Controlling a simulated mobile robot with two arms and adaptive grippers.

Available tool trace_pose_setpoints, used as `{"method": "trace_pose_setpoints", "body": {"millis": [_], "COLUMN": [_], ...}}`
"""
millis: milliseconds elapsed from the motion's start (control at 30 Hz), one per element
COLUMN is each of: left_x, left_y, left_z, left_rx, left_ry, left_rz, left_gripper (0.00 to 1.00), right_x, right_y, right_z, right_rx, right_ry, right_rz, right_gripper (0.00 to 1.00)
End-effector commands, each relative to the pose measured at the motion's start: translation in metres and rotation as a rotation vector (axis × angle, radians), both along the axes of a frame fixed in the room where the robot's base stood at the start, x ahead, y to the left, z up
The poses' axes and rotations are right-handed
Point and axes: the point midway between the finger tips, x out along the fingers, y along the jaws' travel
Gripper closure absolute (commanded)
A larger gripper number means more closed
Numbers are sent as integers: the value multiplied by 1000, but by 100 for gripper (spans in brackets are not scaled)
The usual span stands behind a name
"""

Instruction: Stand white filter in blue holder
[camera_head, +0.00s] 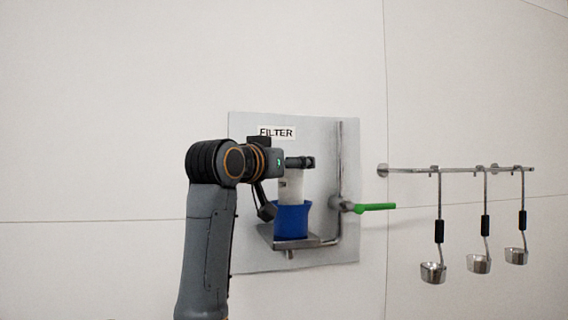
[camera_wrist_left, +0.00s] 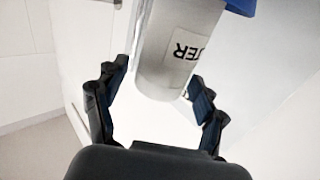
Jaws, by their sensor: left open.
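The white filter (camera_head: 291,185) stands upright with its lower part inside the blue holder (camera_head: 291,222) on the wall panel. It also shows in the left wrist view (camera_wrist_left: 178,45), with a label ending in "TER" and a bit of the blue holder (camera_wrist_left: 241,6) at the top edge. My left gripper (camera_head: 284,186) is at the filter's upper part. In the left wrist view its fingers (camera_wrist_left: 158,88) are spread, one on each side of the filter, with gaps visible. The holder's inside is hidden, so how deep the filter sits cannot be seen. My right gripper is out of view.
The grey panel (camera_head: 313,126) has a "FILTER" sign (camera_head: 276,132), a metal shelf (camera_head: 292,243) under the holder and a vertical pipe with a green lever (camera_head: 374,207). Ladles (camera_head: 433,270) hang from a rail (camera_head: 460,170) at the right. The wall left of my arm is bare.

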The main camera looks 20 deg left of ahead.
Motion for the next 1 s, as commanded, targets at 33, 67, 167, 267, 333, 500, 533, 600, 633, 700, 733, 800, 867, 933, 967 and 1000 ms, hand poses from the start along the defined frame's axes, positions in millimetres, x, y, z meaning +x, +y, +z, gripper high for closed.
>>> {"method": "trace_pose_setpoints", "body": {"millis": [33,67,167,267,333,500,533,600,633,700,733,800,867,933,967,1000], "left_x": [0,0,-13,-33,-49,-85,-90,-101,-104,-111,-113,-117,-118,-119,-119,-118], "left_y": [0,0,3,6,9,16,17,20,20,22,22,23,23,23,23,23], "left_z": [5,8,1,-1,-2,-1,-1,-1,0,1,1,2,2,3,3,3], "left_rx": [0,0,0,0,1,1,0,-1,-1,-1,-1,0,0,0,0,0], "left_ry": [-1,-1,-6,-8,-7,-7,-5,-5,-5,-3,-3,-2,0,0,0,0], "left_rz": [0,-1,1,0,1,0,0,1,1,1,1,0,0,0,0,0], "left_gripper": [30,30,30,30,30,30,30,30,30,30,30,30,30,30,30,30], "right_x": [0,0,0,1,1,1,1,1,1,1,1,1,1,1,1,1], "right_y": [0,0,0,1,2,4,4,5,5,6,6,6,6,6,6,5], "right_z": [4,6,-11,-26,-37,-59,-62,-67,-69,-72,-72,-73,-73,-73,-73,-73], "right_rx": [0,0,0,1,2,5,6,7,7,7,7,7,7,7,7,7], "right_ry": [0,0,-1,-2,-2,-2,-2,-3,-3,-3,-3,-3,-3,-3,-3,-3], "right_rz": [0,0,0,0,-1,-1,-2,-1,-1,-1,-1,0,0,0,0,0], "right_gripper": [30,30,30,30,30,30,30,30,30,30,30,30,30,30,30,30]}}
